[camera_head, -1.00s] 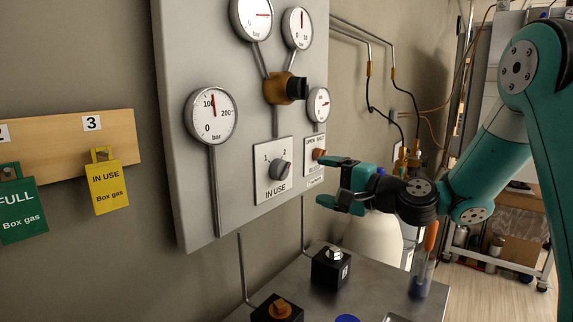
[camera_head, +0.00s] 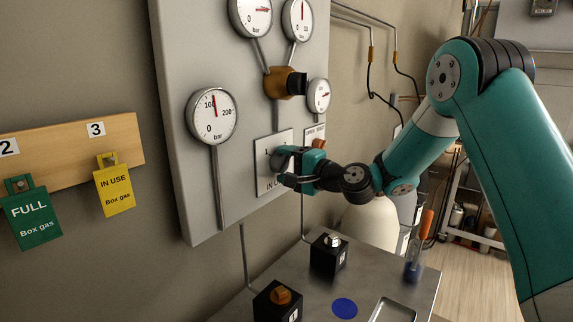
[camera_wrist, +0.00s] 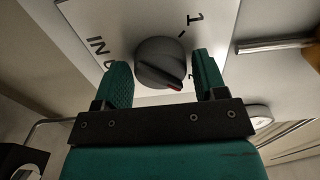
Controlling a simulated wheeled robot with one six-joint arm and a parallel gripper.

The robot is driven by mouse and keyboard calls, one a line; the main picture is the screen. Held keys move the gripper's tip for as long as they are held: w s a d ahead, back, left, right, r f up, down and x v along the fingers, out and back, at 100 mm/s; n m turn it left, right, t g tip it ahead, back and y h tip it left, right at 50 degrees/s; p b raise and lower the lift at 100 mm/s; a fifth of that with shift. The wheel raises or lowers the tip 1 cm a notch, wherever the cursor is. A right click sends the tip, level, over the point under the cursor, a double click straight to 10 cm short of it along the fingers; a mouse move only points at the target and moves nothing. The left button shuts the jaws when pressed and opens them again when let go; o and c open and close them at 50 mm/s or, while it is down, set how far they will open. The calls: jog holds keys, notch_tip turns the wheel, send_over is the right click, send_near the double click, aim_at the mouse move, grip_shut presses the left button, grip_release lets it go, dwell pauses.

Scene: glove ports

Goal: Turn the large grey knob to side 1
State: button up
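The large grey knob (camera_wrist: 160,62) sits on a white plate (camera_wrist: 100,20) marked "1" and "IN", partly covered, in the wrist view. A red mark shows on the knob's edge toward the gripper's palm, near a partly hidden second numeral. My gripper (camera_wrist: 162,78) is open, with one teal finger on each side of the knob; a gap shows on both sides, wider on the right. In the head view my gripper (camera_head: 288,168) is in front of the plate (camera_head: 264,160) and hides most of the knob.
Gauges (camera_head: 212,116) and a brass valve with a black knob (camera_head: 286,83) are on the grey panel (camera_head: 178,60). An orange button (camera_head: 319,143) is just right of my gripper. Below, a metal table holds black blocks (camera_head: 328,257) and a tube (camera_head: 414,262).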

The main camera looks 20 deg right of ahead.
jog(key=c, duration=0.6)
jog(key=shift+o, duration=0.2)
jog(key=shift+f+n+b, duration=0.15)
jog(key=shift+n+b, duration=0.15)
jog(key=shift+b, duration=0.3)
jog(key=n+b, duration=0.1)
jog(key=b, duration=0.2)
jog(key=shift+f+n, duration=0.2)
jog(key=shift+n, duration=0.2)
jog(key=n+b, duration=0.4)
jog(key=b, duration=0.3)
jog(key=n+b, duration=0.6)
jog(key=b, duration=0.3)
jog(key=shift+n+b, duration=0.35)
jog(key=shift+n, duration=0.05)
jog(key=n+b, duration=0.2)
jog(key=b, duration=0.1)
jog(key=n+b, duration=0.2)
jog(key=shift+r+n+b, duration=0.25)
jog(key=shift+n+b, duration=0.05)
jog(key=shift+r, duration=0.1)
